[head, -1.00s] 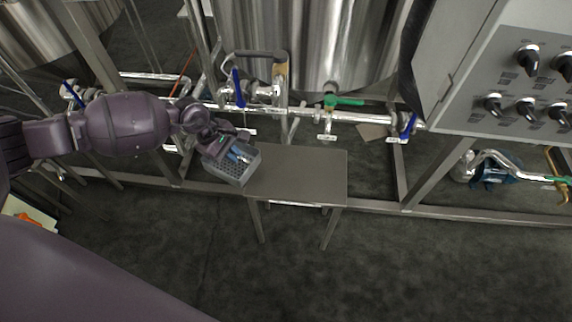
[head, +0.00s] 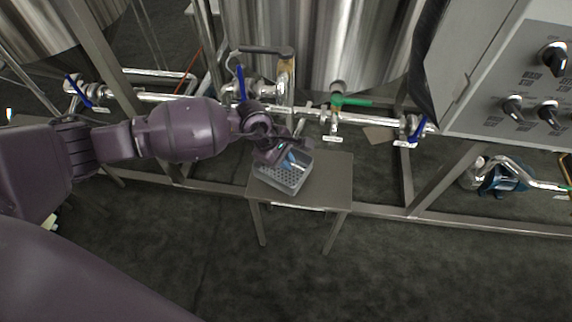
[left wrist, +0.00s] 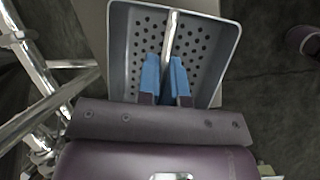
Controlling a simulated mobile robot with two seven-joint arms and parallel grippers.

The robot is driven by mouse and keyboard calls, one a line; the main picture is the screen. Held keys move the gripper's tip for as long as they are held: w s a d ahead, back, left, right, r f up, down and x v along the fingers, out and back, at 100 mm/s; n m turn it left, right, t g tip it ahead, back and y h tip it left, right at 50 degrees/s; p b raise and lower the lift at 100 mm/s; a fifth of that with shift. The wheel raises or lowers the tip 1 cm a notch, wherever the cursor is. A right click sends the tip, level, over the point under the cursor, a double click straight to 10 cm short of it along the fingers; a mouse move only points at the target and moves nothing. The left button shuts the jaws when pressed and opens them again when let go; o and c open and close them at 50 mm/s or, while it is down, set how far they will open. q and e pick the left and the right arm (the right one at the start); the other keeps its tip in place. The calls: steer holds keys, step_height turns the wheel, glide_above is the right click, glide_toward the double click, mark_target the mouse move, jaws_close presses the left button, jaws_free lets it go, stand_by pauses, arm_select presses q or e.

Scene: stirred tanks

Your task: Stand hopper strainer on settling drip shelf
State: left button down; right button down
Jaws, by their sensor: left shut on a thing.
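The hopper strainer is a grey perforated open box (head: 283,178) at the left part of the small grey shelf (head: 328,180). In the left wrist view the strainer (left wrist: 205,50) shows its holes and a metal bar (left wrist: 171,32) across its middle. My left gripper (head: 292,161) is shut on that bar, and its blue fingertips (left wrist: 165,76) lie on either side of it. The strainer looks roughly level over the shelf top; I cannot tell whether it touches it. My right gripper is not in view.
Pipes with blue-handled (head: 241,84) and green-handled (head: 350,101) valves run behind the shelf. A steel tank (head: 310,45) stands above them. A grey control box with black knobs (head: 513,108) is at the right. The right part of the shelf top is bare.

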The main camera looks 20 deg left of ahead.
arm_select(q)
steer(key=f, duration=0.2)
steer(key=shift+s+f, duration=0.25)
steer(key=shift+f, duration=0.05)
steer(key=shift+w+f, duration=0.1)
steer(key=shift+r, duration=0.3)
steer(key=shift+f, duration=0.2)
steer(key=c, duration=1.3)
jaws_free()
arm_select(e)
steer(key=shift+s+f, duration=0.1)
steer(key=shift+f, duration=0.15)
arm_select(q)
steer(key=shift+o, duration=0.2)
steer(key=shift+w+r, duration=0.1)
steer(key=shift+a+r, duration=0.1)
steer(key=shift+r, duration=0.15)
steer(key=p+v, duration=0.3)
steer(key=v, duration=0.8)
steer(key=shift+r, duration=0.35)
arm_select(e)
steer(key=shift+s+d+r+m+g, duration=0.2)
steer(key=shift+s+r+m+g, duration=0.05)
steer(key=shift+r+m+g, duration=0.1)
